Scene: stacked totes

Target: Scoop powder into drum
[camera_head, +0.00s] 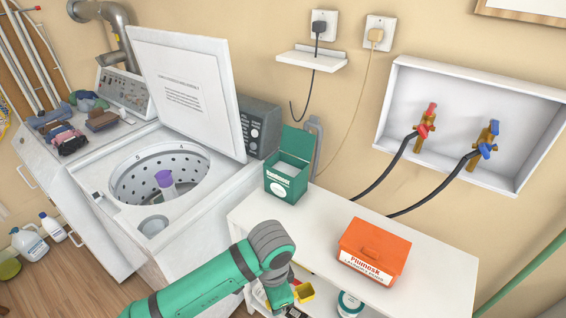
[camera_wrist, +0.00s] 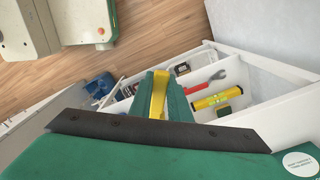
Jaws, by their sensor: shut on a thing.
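The open washer drum (camera_head: 160,176) has perforated walls and a purple agitator (camera_head: 165,182) inside; the white lid (camera_head: 190,90) stands raised. A green powder box (camera_head: 288,170) with its lid up stands at the left end of the white tabletop, pale contents showing. My gripper (camera_head: 290,294) is low at the table's front edge, right of the washer, shut on a yellow scoop (camera_head: 304,292). In the wrist view my gripper (camera_wrist: 162,92) holds the yellow scoop (camera_wrist: 158,90) by a strip between the fingers. Whether the scoop holds powder cannot be seen.
An orange box (camera_head: 373,252) stands on the white tabletop (camera_head: 440,262). A charger cord (camera_head: 302,105) hangs above the green box. Bottles (camera_head: 30,245) stand on the floor at left.

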